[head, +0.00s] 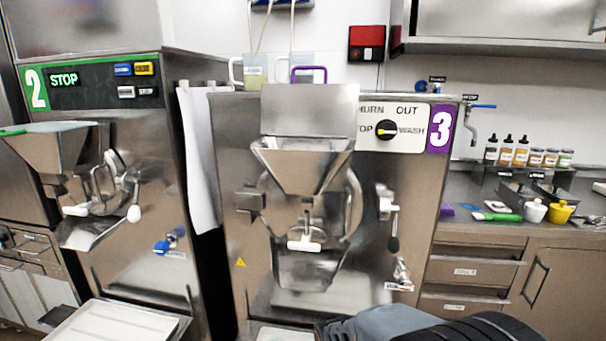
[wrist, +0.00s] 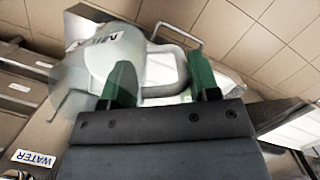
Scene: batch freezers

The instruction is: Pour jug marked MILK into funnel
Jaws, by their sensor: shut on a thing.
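In the wrist view my gripper (wrist: 160,85), with green fingertips, is shut on the handle of a whitish jug (wrist: 75,85). I cannot tell how far the jug is tilted. In the head view a steel funnel (head: 303,168) sits on the front of machine 3, below a raised steel plate (head: 310,110) with a purple handle. Neither the gripper nor the held jug shows in the head view. Machine 2 has another funnel (head: 58,155), with a green-edged top.
Machine 3 (head: 235,215) has pale jugs (head: 255,72) on its top. Levers (head: 393,240) stick out at its front. Machine 2 (head: 140,215) stands to the left, with a white tray (head: 115,325) below. A counter with bottles (head: 505,153) and small pots (head: 560,212) lies to the right.

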